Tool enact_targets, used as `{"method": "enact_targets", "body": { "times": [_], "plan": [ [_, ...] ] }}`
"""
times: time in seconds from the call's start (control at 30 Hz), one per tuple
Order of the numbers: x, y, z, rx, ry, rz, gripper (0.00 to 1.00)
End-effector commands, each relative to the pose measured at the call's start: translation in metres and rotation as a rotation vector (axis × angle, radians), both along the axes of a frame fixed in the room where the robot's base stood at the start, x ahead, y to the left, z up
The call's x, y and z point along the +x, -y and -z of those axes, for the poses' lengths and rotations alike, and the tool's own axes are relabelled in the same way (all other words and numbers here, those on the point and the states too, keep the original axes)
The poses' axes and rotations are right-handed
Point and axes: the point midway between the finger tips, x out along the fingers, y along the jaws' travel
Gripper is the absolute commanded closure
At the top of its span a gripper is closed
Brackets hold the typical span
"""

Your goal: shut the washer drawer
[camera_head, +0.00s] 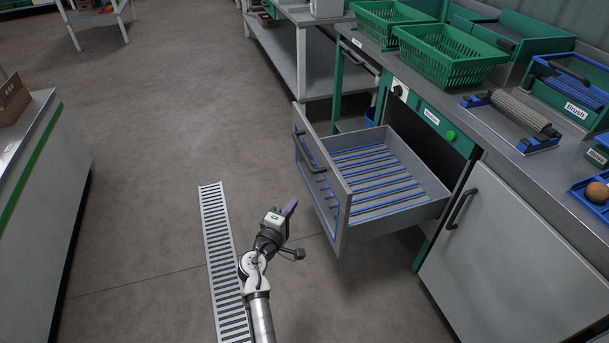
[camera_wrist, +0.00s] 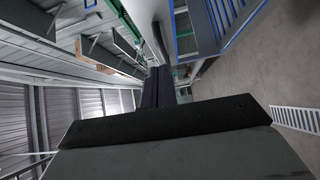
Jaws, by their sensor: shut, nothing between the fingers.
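The washer drawer (camera_head: 408,215) is pulled out from the green-panelled washer (camera_head: 432,117) under the counter. It is grey with blue slats on its floor, and it looks empty. Its front panel carries a dark bar handle (camera_head: 308,153) on the side facing my arm. My gripper (camera_head: 291,206) is shut and empty, in front of the drawer front and to its left in the head view, apart from it. In the wrist view the closed dark fingers (camera_wrist: 158,88) are in the middle, and blue slatted parts (camera_wrist: 205,25) show at the top right.
Green baskets (camera_head: 447,54) and a roller brush (camera_head: 515,112) stand on the counter. A closed cabinet door (camera_head: 510,260) is right of the drawer. A floor drain grate (camera_head: 222,265) lies beside my arm. Open floor lies left, up to a white bench (camera_head: 40,190).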

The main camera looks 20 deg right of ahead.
Motion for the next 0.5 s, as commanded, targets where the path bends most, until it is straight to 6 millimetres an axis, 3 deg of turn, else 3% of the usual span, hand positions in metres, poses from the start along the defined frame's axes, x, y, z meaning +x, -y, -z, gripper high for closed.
{"method": "enact_targets", "body": {
  "times": [0.17, 0.5],
  "plan": [
    [-0.002, 0.015, 0.008, -0.021, -0.026, 0.036, 1.0],
    [0.038, 0.051, 0.005, -0.022, -0.023, 0.033, 1.0]
  ]
}}
